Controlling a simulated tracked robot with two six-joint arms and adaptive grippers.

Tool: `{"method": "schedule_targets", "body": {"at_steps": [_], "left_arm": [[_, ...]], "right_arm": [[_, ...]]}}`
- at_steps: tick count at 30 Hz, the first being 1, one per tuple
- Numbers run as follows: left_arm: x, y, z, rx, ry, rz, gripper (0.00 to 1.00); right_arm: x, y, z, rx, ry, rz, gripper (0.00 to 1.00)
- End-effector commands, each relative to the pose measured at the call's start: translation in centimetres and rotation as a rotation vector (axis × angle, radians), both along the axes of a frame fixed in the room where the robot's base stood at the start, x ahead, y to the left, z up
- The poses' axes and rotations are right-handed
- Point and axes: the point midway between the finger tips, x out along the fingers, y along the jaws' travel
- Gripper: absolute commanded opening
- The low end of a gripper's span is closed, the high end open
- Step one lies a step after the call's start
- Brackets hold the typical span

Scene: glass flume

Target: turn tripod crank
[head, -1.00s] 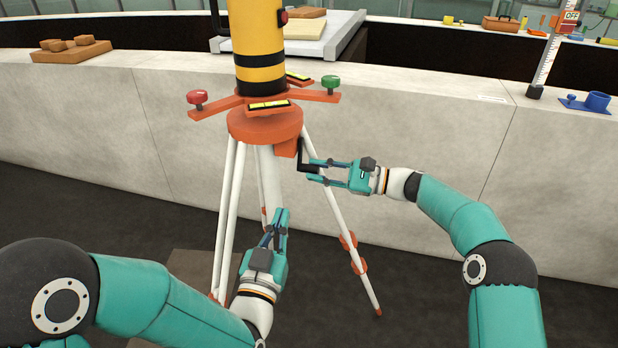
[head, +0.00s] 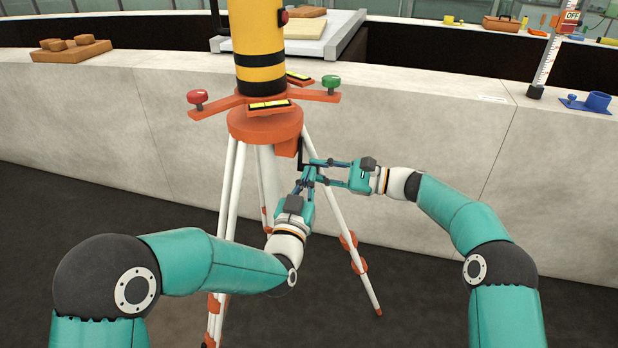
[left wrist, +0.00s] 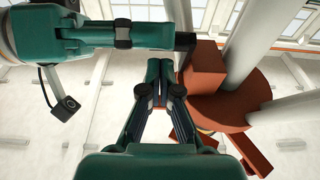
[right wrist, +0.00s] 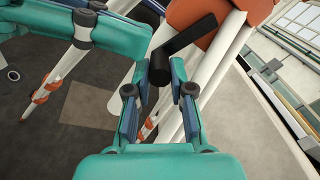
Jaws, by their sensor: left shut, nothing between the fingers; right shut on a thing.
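The tripod (head: 265,125) stands upright, with an orange top and white legs. Its black crank (right wrist: 183,42) is L-shaped and hangs at the orange gear block (left wrist: 206,66) under the top. My right gripper (head: 314,166) is shut on the crank's handle, which shows between the fingertips in the right wrist view (right wrist: 160,72); in the head view the handle is mostly hidden. My left gripper (head: 310,176) is shut and empty, close below the right fingers. In the left wrist view its fingertips (left wrist: 160,66) point towards the right gripper; I cannot tell if they touch.
A yellow and black cylinder (head: 258,45) stands on the tripod, above arms with a red knob (head: 197,98) and a green knob (head: 330,82). A pale flume wall (head: 430,130) runs behind. The tripod legs spread close to my left arm.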

Motion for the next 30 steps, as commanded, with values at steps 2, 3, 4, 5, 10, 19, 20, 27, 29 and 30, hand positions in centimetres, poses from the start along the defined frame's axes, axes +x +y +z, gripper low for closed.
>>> {"method": "schedule_targets", "body": {"at_steps": [2,3,4,5,10,19,20,27,29,30], "left_arm": [[0.4,-0.1,-0.3,0.0,0.0,0.0,0.0],[0.5,-0.2,-0.4,0.0,0.0,0.0,0.0],[0.6,-0.2,-0.4,0.0,0.0,-0.001,0.0],[0.6,-0.2,-0.4,0.0,0.0,-0.001,0.0],[0.6,-0.2,-0.4,0.0,0.0,-0.001,0.0],[1.6,-0.5,-1.3,0.002,0.002,0.0,0.0],[1.7,-0.5,-1.4,0.001,0.003,0.0,0.0],[1.6,-0.4,-1.8,0.004,0.014,0.002,0.0],[1.6,-0.4,-1.9,0.004,0.015,0.002,0.0],[1.6,-0.4,-1.9,0.004,0.017,0.002,0.0]], "right_arm": [[0.0,0.3,0.2,0.004,0.0,0.0,0.0],[0.0,0.3,0.2,0.004,0.0,0.0,0.0],[0.0,0.3,0.2,0.004,0.0,0.0,0.0],[0.0,0.3,0.2,0.004,0.0,0.0,0.0],[0.0,0.3,0.2,0.004,0.0,0.001,0.0],[0.0,0.3,0.3,0.005,-0.002,0.003,0.0],[-0.1,0.3,0.3,0.005,-0.002,0.004,0.0],[-0.2,0.4,0.4,0.006,-0.004,0.009,0.3],[-0.2,0.4,0.4,0.006,-0.004,0.009,0.4],[-0.2,0.3,0.4,0.007,-0.004,0.008,0.47]]}}
